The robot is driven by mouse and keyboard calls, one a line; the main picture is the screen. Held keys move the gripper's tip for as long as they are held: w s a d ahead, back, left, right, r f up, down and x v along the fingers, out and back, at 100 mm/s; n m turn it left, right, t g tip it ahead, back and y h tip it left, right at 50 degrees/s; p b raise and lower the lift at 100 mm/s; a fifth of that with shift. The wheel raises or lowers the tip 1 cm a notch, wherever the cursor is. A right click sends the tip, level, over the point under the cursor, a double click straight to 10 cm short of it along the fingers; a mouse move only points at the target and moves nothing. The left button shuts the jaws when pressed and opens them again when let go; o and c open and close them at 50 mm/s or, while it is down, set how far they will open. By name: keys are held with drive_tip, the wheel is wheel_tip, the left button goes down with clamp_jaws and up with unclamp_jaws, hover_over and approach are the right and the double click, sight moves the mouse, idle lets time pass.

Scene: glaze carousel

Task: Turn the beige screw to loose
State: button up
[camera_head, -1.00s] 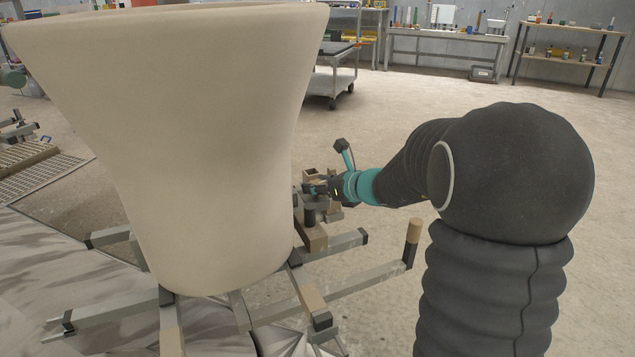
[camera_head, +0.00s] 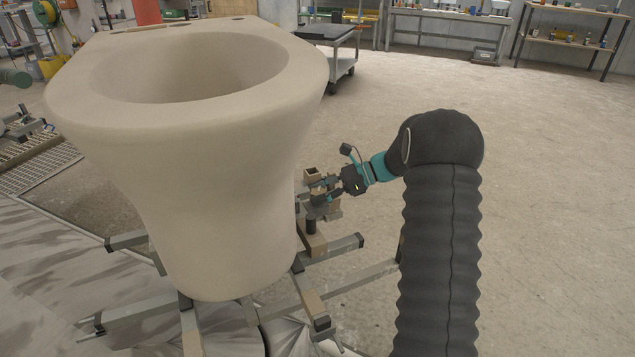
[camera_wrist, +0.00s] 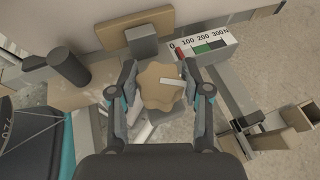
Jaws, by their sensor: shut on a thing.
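The beige screw (camera_wrist: 158,88) is a lobed knob with a white pointer mark, in the middle of the wrist view. My gripper (camera_wrist: 162,90) has a finger on each side of it and is shut on it. In the head view my gripper (camera_head: 325,188) is at the clamp on the right side of the large beige toilet-shaped piece (camera_head: 190,150); the knob is hardly visible there. A gauge (camera_wrist: 205,46) marked 0, 100, 200, 300 N lies behind the knob in the wrist view. Its red mark is near the 0 end, with a green band further along.
A dark upright cylinder (camera_wrist: 69,66) stands left of the knob. Metal support bars (camera_head: 335,248) stick out below the piece. A wheeled cart (camera_head: 335,55) and shelving (camera_head: 570,35) stand far back. The floor to the right is open.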

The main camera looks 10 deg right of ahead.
drive_tip(key=n+g+p, duration=0.1)
drive_tip(key=n+g, duration=0.3)
drive_tip(key=shift+w+d+g, duration=0.1)
drive_tip(key=shift+w+g, duration=0.05)
drive_tip(key=shift+g, duration=0.25)
drive_tip(key=shift+n+g+h, duration=0.8)
drive_tip(key=shift+n+g, duration=0.7)
drive_tip(key=shift+r, duration=0.1)
drive_tip(key=o, duration=1.2)
